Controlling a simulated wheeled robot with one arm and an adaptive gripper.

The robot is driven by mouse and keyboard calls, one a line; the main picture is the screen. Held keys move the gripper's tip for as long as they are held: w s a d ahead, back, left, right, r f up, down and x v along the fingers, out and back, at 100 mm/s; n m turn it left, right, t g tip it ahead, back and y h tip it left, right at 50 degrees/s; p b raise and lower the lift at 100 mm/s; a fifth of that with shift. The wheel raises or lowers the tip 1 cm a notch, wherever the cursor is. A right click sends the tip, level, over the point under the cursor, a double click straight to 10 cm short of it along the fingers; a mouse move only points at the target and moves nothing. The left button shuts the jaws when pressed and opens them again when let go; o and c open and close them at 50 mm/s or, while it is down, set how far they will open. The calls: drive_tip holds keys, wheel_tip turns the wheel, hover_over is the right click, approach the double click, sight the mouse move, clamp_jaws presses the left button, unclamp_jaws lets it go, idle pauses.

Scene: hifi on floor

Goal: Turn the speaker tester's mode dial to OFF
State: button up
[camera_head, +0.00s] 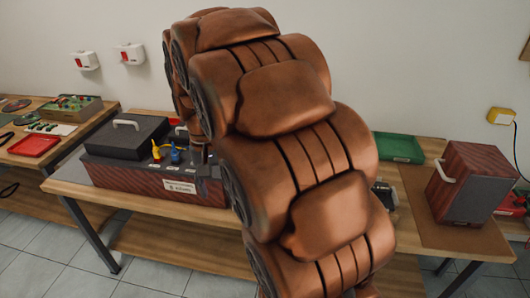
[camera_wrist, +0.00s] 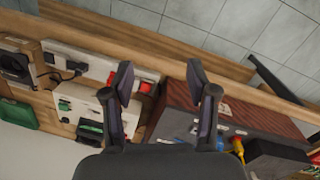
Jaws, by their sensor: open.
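A long wine-red wooden box (camera_head: 150,183) with a dark top panel, a front label and yellow and blue plugs stands on the bench left of my arm in the head view. It seems to be the speaker tester, but the label is too small to read. In the wrist view the same box (camera_wrist: 185,115) lies right of and partly behind my right finger. I cannot make out its mode dial or the dial's setting. My gripper (camera_wrist: 160,76) is open and empty, its fingers apart above the bench. In the head view my arm hides much of the middle.
A white box with green parts (camera_wrist: 88,112) and a power strip (camera_wrist: 95,66) with red parts lie left of my fingers. A green tray (camera_head: 397,147) and a reddish speaker-like box (camera_head: 470,183) stand right of my arm. A second bench (camera_head: 50,140) is at left.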

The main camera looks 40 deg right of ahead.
drive_tip(key=w+d+f+m+p, duration=0.1)
drive_tip(key=w+d+m, duration=0.2)
drive_tip(key=w+d, duration=0.5)
drive_tip(key=w+d+f+m, duration=0.25)
drive_tip(key=w+d, duration=0.35)
drive_tip(key=d, duration=0.3)
drive_tip(key=w+d+f+m, duration=0.1)
drive_tip(key=d+f, duration=0.1)
drive_tip(key=d, duration=0.3)
drive_tip(key=w+d+f+m, duration=0.1)
drive_tip(key=d+f+m, duration=0.1)
drive_tip(key=d, duration=0.3)
drive_tip(key=w+d+f+m+t+p, duration=0.1)
drive_tip(key=w+d+f, duration=0.1)
drive_tip(key=d, duration=0.3)
drive_tip(key=shift+d+f+m, duration=0.1)
drive_tip(key=shift+d+m, duration=0.15)
drive_tip(key=shift+d, duration=0.05)
drive_tip(key=shift+d+f, duration=0.4)
drive_tip(key=shift+f, duration=0.05)
drive_tip(key=shift+f+p, duration=1.4)
drive_tip(key=shift+f, duration=2.35)
clamp_jaws()
